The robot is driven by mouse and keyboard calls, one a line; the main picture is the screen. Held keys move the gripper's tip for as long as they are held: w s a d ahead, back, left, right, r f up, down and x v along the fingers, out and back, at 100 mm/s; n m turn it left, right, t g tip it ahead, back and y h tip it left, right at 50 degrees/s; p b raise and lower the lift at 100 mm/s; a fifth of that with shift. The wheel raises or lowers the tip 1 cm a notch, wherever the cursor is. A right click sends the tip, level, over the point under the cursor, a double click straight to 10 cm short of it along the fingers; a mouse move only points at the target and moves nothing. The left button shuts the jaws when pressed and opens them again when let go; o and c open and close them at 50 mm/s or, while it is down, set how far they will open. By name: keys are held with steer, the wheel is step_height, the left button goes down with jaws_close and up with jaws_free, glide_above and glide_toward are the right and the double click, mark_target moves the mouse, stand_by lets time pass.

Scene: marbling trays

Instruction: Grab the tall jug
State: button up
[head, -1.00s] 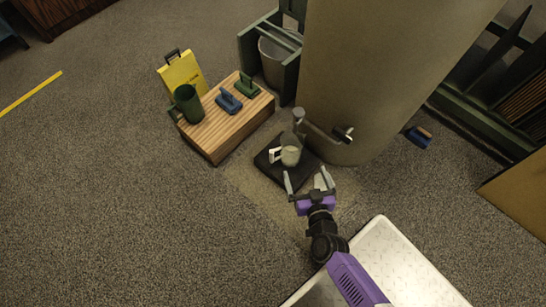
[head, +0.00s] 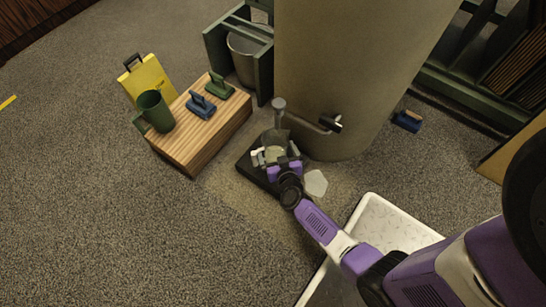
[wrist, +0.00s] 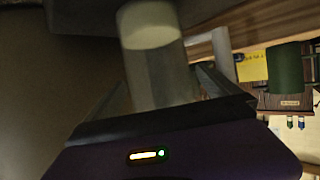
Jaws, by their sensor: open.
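A clear jug (head: 275,138) with pale contents and a light handle stands on a black mat (head: 246,166) under a tap. A green jug (head: 154,110) with a side handle stands on the wooden box, left of it. My gripper (head: 275,157) is open at the clear jug, its fingers on either side of it in the head view. In the wrist view the clear jug (wrist: 158,75) rises between the fingers; whether they touch it I cannot tell. The green jug (wrist: 285,68) shows farther off at the right there. The clear jug's lower part is partly hidden by my gripper.
The wooden box (head: 190,160) also holds blue (head: 201,107) and green (head: 219,86) handled tools. A large beige cylinder (head: 350,60) with the tap (head: 327,125) stands close behind the mat. A white tray (head: 372,207) lies at lower right. Carpet at left is clear.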

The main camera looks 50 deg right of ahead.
steer(key=shift+b+x, duration=0.3)
steer(key=shift+x, duration=0.75)
steer(key=c, duration=2)
